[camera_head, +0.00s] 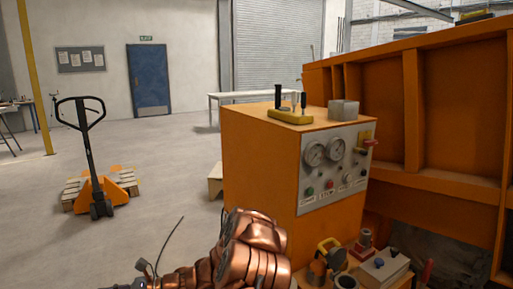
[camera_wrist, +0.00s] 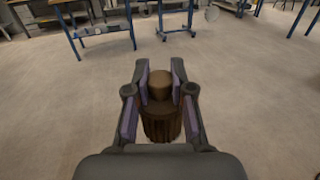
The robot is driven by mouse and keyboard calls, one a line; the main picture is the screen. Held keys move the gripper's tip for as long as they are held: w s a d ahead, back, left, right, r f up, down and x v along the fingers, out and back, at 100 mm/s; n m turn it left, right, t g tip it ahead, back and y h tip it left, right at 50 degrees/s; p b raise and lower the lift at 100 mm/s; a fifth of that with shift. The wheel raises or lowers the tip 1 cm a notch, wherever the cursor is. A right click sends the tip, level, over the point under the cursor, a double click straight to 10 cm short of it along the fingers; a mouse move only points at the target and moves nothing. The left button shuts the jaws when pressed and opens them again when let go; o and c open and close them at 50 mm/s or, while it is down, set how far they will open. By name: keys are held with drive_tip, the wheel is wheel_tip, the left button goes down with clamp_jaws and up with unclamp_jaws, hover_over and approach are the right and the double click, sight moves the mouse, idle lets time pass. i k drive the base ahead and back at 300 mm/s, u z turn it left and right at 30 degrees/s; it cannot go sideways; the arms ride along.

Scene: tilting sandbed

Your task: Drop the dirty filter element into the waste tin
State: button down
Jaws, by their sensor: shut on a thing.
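In the wrist view my gripper (camera_wrist: 160,82) is shut on the dirty filter element (camera_wrist: 162,124), a brown ribbed cylinder with a narrower round end. The fingers with purplish pads lie on either side of it. Bare floor shows behind it. In the head view my copper-coloured arm is at the bottom centre, and the gripper and filter are not visible there. I cannot clearly identify the waste tin; a small open-topped round container (camera_head: 346,282) is partly cut off at the bottom edge of the head view.
An orange control cabinet (camera_head: 258,165) with gauges stands close to my arm, bearing a lever block (camera_head: 290,116) and grey blocks (camera_head: 343,110). Valves and a grey box (camera_head: 385,266) crowd its foot. An orange sandbed frame (camera_head: 430,110) rises right. Floor at left is open before a pallet jack (camera_head: 98,190).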

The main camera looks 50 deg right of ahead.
sight(345, 118)
drive_tip(key=z, duration=1.4)
